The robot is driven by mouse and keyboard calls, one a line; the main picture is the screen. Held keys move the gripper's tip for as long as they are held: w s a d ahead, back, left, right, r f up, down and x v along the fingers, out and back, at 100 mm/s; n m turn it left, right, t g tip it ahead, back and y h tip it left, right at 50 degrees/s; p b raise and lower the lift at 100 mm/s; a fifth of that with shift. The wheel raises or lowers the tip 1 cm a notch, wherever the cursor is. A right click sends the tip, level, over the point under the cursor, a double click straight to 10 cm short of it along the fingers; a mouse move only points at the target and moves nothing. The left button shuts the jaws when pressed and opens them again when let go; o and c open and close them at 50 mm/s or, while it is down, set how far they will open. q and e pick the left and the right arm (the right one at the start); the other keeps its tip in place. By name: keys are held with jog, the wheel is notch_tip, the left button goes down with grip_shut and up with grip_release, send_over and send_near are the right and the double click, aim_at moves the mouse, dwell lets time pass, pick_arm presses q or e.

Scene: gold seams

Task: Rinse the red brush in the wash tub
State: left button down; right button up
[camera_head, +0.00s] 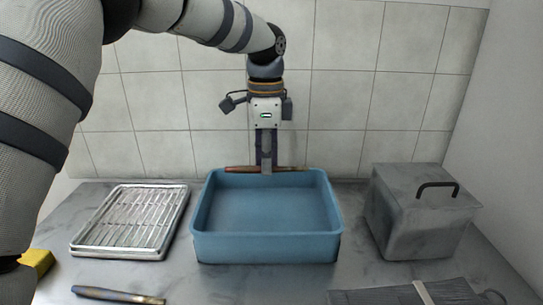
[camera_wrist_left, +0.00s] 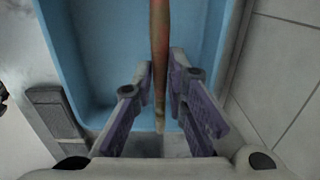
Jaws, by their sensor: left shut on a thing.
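The red brush (camera_head: 239,169) is a thin reddish-brown stick, held roughly level across the back of the wash tub. My left gripper (camera_head: 266,168) comes down from above and is shut around the middle of the brush. In the left wrist view the red brush (camera_wrist_left: 159,50) runs between the fingers of my left gripper (camera_wrist_left: 165,105), with a paler tapered end near the bottom. The blue wash tub (camera_head: 267,249) stands in the middle of the counter, and its inside looks blue and plain. I cannot tell which end carries bristles. My right gripper is not in view.
A metal tray with a wire rack (camera_head: 128,222) lies left of the tub. A grey lidded box (camera_head: 415,222) with a dark handle stands right. A dark-handled brush (camera_head: 112,295) lies front left, near a yellow thing (camera_head: 37,262). A dark roll (camera_head: 385,297) lies front right. A tiled wall is behind.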

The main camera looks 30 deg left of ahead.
pick_arm(q)
notch_tip(320, 180, down, 10)
jog(key=shift+r+b, duration=0.1)
jog(key=shift+b, duration=0.65)
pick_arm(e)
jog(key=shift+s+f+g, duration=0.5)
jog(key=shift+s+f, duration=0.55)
pick_arm(q)
jog(key=shift+r, duration=0.1)
dwell(1.1)
notch_tip(320, 180, up, 9)
jog(key=shift+f+p, duration=0.2)
jog(key=shift+p, duration=0.6)
jog(key=shift+r, duration=0.75)
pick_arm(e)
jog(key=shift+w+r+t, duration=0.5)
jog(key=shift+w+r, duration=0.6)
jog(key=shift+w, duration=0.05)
pick_arm(q)
jog(key=shift+r, duration=2)
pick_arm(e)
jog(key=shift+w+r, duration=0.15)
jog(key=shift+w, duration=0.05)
